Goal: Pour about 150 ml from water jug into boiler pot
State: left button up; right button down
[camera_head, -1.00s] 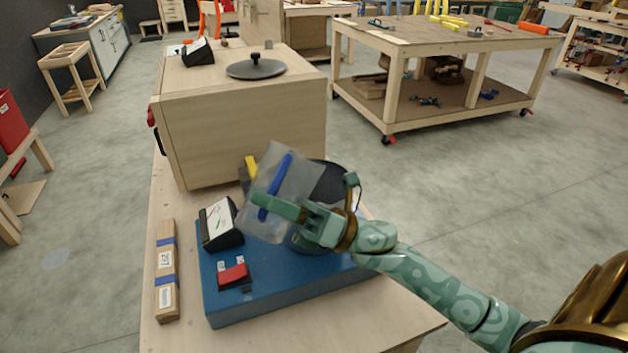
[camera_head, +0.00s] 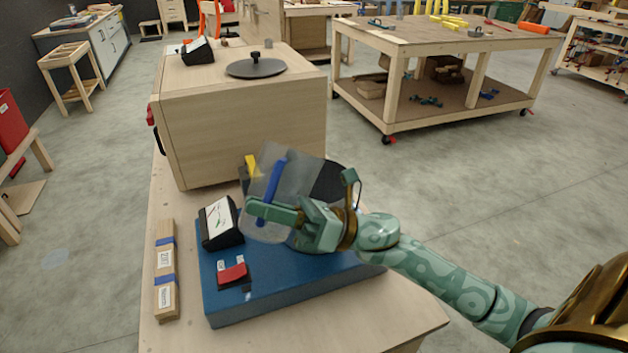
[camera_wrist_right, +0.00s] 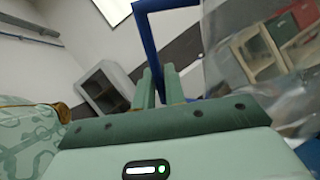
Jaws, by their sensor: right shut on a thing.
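The water jug (camera_head: 299,170) is clear with a blue handle (camera_head: 274,182). In the head view it is tilted above the blue boiler base (camera_head: 290,290). My right gripper (camera_head: 272,208) is shut on the jug's handle; the right wrist view shows the blue handle (camera_wrist_right: 150,45) between the two fingers (camera_wrist_right: 159,88). The boiler pot (camera_head: 328,184) shows only as a dark round opening behind the jug and gripper; most of it is hidden. I cannot make out the water level or any stream. My left gripper is not in view.
A dial meter (camera_head: 220,222) and a red switch (camera_head: 233,274) sit on the blue base. A labelled wood block (camera_head: 166,275) lies to its left. A wooden cabinet (camera_head: 245,130) with a dark lid (camera_head: 256,67) on top stands behind.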

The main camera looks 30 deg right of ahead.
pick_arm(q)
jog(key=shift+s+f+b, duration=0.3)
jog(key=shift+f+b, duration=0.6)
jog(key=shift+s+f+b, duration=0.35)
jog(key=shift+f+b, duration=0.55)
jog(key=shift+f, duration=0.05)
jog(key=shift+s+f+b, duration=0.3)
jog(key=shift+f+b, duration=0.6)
pick_arm(e)
jog(key=s+a+f+n+g+h, duration=0.1)
jog(key=a+f+n+g+h, duration=0.2)
jog(key=f, duration=1.1)
jog(key=shift+n, duration=1.8)
jog(key=shift+s+a+h, duration=0.15)
jog(key=shift+h, duration=0.15)
